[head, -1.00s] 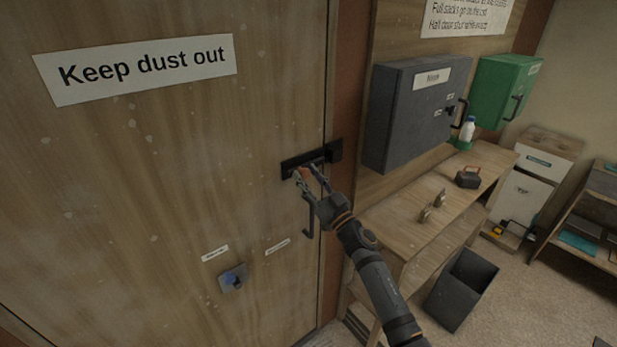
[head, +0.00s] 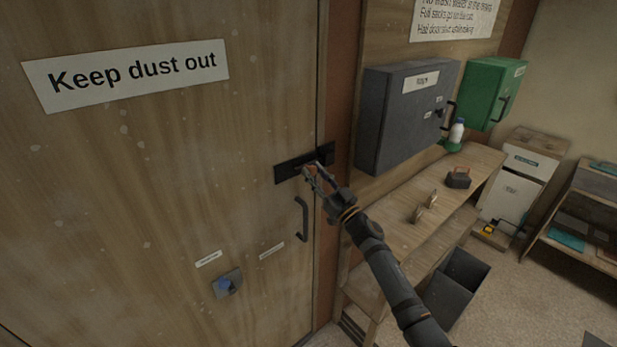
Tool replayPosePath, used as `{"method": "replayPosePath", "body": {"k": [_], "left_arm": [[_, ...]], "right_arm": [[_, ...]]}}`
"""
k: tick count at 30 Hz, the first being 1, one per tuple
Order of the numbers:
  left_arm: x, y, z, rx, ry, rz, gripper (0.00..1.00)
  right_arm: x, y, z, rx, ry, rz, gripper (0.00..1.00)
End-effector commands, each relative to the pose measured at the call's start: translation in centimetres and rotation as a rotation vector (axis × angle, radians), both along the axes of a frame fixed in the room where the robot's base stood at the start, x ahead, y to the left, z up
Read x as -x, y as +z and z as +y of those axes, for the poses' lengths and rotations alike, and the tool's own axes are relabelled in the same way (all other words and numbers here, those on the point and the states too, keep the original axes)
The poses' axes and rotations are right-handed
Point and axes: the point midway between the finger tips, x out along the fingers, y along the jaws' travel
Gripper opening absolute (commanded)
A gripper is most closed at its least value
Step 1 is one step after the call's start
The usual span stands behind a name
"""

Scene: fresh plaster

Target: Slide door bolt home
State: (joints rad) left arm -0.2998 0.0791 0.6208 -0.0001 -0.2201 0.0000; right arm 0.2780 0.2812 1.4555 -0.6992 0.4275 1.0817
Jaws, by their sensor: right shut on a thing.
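The door bolt (head: 287,170) is a dark plate mounted flat on the wooden door (head: 150,200) near its right edge. Its dark keeper (head: 326,152) sits on the frame just to the right. My right gripper (head: 311,171) is shut at the right end of the bolt plate, close to the keeper. It is shut on the bolt's small reddish knob, which the fingers mostly hide. How far the bar reaches into the keeper cannot be seen clearly. My left gripper is not in view.
A dark pull handle (head: 301,220) and a blue turn knob (head: 226,284) are lower on the door. Right of the frame are a grey wall cabinet (head: 405,115), a green box (head: 492,95), a wooden bench (head: 400,236) and a dark bin (head: 457,288).

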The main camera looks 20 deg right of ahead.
Motion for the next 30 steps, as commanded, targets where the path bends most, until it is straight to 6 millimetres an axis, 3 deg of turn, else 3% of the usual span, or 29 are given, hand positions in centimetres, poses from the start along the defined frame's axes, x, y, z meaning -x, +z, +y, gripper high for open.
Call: {"method": "replayPosePath", "body": {"k": [5, 6, 10, 20, 23, 30], "left_arm": [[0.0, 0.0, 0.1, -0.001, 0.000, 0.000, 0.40], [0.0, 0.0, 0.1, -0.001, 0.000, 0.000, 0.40], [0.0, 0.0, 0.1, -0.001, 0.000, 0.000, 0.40], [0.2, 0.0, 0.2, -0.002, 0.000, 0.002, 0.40], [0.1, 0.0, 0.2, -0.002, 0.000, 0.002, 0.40], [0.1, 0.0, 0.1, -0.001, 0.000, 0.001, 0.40]], "right_arm": [[0.0, 0.2, 0.0, 0.001, -0.002, -0.002, 0.00], [0.0, 0.2, 0.0, 0.002, -0.002, -0.003, 0.36], [0.0, 0.2, 0.0, 0.001, -0.001, -0.003, 0.53], [0.3, 0.0, -0.1, 0.001, -0.001, -0.002, 0.53], [1.4, -0.6, -0.5, 0.003, -0.001, 0.001, 0.53], [6.5, -2.9, -2.4, 0.004, 0.000, 0.004, 0.53]]}}
